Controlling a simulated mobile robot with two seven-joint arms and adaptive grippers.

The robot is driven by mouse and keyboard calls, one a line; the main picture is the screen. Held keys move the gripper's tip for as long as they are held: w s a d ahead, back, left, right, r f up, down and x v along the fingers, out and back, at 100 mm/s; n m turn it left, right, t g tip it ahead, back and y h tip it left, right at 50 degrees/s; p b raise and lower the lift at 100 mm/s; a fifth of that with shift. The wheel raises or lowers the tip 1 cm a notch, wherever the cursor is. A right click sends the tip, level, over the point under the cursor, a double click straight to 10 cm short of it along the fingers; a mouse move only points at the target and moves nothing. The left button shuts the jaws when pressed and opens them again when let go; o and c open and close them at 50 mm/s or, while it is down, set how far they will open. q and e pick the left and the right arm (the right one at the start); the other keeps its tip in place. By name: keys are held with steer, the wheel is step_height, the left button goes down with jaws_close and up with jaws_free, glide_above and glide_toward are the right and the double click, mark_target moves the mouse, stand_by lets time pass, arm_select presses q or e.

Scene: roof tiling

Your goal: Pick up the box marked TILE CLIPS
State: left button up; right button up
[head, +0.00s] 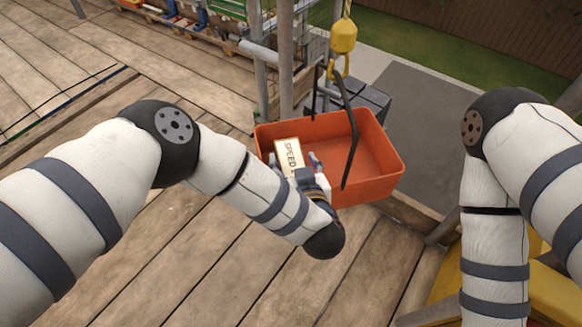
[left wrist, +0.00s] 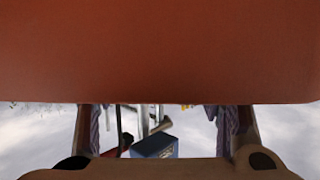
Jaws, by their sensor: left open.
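I cannot read TILE CLIPS on anything in view. A cream box (head: 288,154) with the letters SPEED stands at the left end of an orange crate (head: 372,188), partly hidden by my left gripper. My left gripper (head: 304,172) is open at the crate's near left side, with nothing visibly held. In the left wrist view a plain orange surface (left wrist: 160,50), likely the crate, fills the upper half, and the two fingers (left wrist: 160,118) reach up to its lower edge. My right gripper is out of view.
The crate has a dark handle (head: 351,140), and a yellow hook (head: 343,38) hangs above it. Scaffold poles (head: 285,60) and dark stacked blocks (head: 360,100) stand behind. Wooden boards (head: 200,255) lie open at the left and front. A yellow frame (head: 550,290) is at the right.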

mark_target(291, 158)
arm_select(q)
steer(key=x, duration=0.3)
steer(key=shift+w+f, duration=0.15)
steer(key=shift+f, duration=0.15)
steer(key=shift+r, duration=0.2)
jaws_close()
